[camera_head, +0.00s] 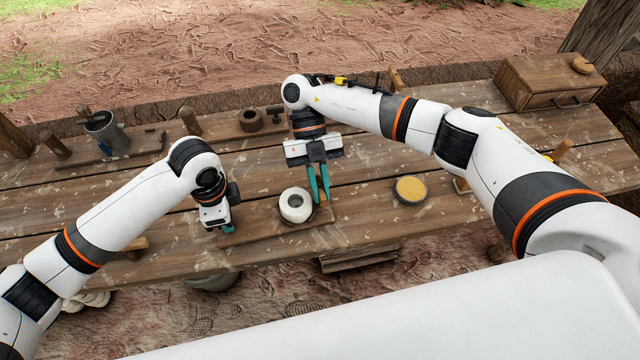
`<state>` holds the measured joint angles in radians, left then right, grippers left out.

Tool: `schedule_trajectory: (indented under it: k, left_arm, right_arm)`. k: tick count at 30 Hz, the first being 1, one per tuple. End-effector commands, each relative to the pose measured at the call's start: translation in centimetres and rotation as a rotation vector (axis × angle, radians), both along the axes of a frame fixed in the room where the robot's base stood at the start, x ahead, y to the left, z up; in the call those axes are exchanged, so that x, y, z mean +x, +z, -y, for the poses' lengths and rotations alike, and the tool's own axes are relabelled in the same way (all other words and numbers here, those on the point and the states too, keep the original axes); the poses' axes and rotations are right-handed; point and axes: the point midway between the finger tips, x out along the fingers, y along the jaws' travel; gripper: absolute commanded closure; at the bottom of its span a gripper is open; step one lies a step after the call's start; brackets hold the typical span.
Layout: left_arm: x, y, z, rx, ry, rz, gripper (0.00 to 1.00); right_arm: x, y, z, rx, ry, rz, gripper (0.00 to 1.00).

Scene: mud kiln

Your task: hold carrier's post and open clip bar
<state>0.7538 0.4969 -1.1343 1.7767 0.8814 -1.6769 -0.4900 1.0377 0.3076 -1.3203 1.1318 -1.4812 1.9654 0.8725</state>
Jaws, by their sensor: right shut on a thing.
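The carrier appears as a low wooden board (258,228) at the table's front edge. A white round piece (296,205) with a dark hole in its top stands on it. My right gripper (323,201) points down at the right end of the board, just right of the white piece. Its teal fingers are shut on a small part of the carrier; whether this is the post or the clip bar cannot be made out. My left gripper (227,229) is low at the board's left end. Its fingers are mostly hidden behind its own body, so its opening does not show.
A round tin with yellow contents (410,189) stands to the right. A grey metal cup (101,127) is on a board at the back left. A dark brown ring (250,120) lies behind. A wooden chest (548,82) stands at the back right. The table between them is mostly clear.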

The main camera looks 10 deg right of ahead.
Motion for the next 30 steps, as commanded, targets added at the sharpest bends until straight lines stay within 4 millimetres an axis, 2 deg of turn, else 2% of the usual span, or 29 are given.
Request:
schedule_trajectory:
  k: [4, 5, 9, 20, 23, 30]
  left_arm:
    - [0.0, 0.0, 0.0, 0.000, 0.000, 0.001, 1.00]
    - [0.0, 0.0, 0.0, 0.000, 0.000, 0.001, 1.00]
    - [0.0, 0.0, 0.0, 0.000, 0.000, 0.001, 1.00]
    - [0.0, 0.1, 0.0, 0.000, 0.000, 0.001, 1.00]
    - [0.0, 0.1, 0.0, -0.001, 0.000, 0.001, 1.00]
    - [0.0, 0.0, 0.0, -0.001, 0.000, 0.001, 1.00]
  right_arm:
    - [0.0, 0.0, 0.0, -0.001, -0.001, -0.001, 1.00]
    - [0.0, 0.0, 0.0, -0.001, -0.001, -0.001, 0.86]
    - [0.0, 0.0, 0.0, -0.001, -0.001, -0.001, 0.65]
    - [0.4, 0.4, 0.0, 0.000, -0.001, 0.002, 0.65]
    - [1.4, 1.4, 0.0, -0.001, -0.003, 0.002, 0.65]
    - [5.2, 5.1, -0.1, -0.005, -0.001, 0.004, 0.65]
